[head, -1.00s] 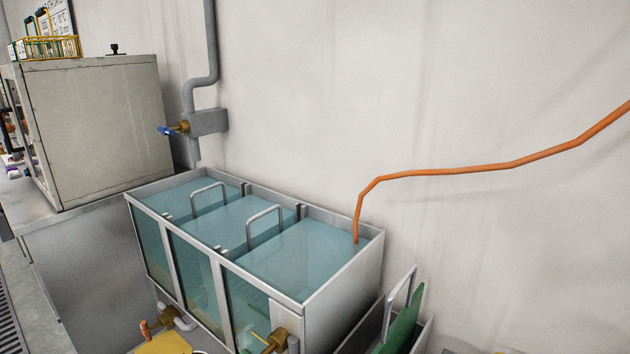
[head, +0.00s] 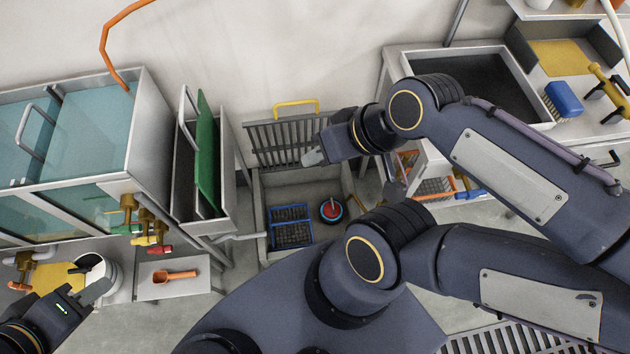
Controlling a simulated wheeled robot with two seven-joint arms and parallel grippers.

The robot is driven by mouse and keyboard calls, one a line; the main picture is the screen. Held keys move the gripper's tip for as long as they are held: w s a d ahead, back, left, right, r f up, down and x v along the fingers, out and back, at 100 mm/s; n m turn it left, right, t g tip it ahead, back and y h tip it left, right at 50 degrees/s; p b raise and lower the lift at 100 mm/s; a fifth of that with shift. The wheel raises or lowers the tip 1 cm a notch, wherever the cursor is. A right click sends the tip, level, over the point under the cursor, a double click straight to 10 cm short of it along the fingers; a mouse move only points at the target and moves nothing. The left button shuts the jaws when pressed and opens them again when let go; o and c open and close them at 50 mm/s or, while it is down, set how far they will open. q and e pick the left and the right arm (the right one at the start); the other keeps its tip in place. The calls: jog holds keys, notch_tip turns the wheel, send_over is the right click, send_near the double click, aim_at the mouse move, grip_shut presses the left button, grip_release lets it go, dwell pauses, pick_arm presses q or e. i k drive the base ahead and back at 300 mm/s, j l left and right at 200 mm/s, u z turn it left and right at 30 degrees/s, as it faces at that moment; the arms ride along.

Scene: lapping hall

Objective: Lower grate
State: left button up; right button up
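The grate (head: 290,150) is a dark slatted panel with a yellow handle (head: 297,103) along its top. It stands raised, nearly upright, at the wall side of a grey floor pit (head: 262,215). My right gripper (head: 312,157) reaches in from the right and lies by the grate's right edge, below the handle. Whether it touches the grate or is open cannot be made out. My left gripper (head: 95,288) is at the lower left, beside a white round container (head: 108,268). Its finger opening is unclear.
In the pit are a dark basket with blue trim (head: 291,228) and a red-and-black round object (head: 331,210). A narrow trough with a green panel (head: 207,150) stands left of the pit, beside water tanks (head: 85,130). A sink (head: 470,85) stands right.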

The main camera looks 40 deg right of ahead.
aim_at(270, 121)
jog(key=k+z, duration=0.1)
jog(key=z, duration=0.35)
jog(key=k+z, duration=0.15)
jog(key=z, duration=0.3)
jog(key=i+l+u, duration=0.4)
jog(key=l, duration=0.2)
jog(key=k, duration=0.1)
